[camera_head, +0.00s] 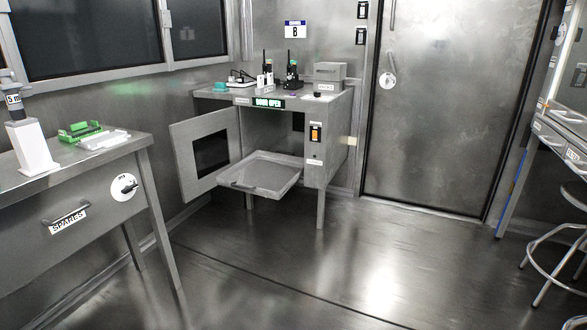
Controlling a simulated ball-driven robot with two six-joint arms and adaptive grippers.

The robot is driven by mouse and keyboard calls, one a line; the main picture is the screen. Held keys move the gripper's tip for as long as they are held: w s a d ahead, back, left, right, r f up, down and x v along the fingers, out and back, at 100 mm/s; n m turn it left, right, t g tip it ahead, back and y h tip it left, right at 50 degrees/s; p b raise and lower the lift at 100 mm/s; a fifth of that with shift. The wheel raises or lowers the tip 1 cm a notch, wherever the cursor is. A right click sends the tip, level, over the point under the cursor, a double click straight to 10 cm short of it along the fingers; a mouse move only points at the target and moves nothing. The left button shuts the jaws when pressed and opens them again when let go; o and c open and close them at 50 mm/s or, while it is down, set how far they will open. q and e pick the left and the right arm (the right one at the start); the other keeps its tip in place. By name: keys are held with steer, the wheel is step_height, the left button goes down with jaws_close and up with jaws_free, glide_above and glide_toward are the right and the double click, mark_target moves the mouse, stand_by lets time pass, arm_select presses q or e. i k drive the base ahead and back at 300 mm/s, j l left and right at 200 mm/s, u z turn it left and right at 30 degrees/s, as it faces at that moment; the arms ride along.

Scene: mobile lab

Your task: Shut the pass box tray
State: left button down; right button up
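The pass box (332,131) stands against the back wall, left of the metal door. Its windowed door (186,168) hangs open to the left. Its tray (286,178) is pulled out toward me, with a bar handle (240,186) on its front left edge. The tray looks empty. A green lit sign (269,103) on the box front appears to read "DOOR OPEN". Neither of my grippers shows in the head view.
A bench (120,158) with a drawer labelled "SPARES" stands at the left front. Radios and small boxes sit on the pass box top. A stool (563,240) and a counter stand at the right. The floor (330,270) before the pass box is clear.

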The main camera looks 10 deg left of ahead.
mark_target(262, 174)
steer(key=i+j+z, duration=0.4)
steer(key=i, duration=0.25)
steer(key=i+j+z, duration=0.4)
steer(key=i, duration=0.2)
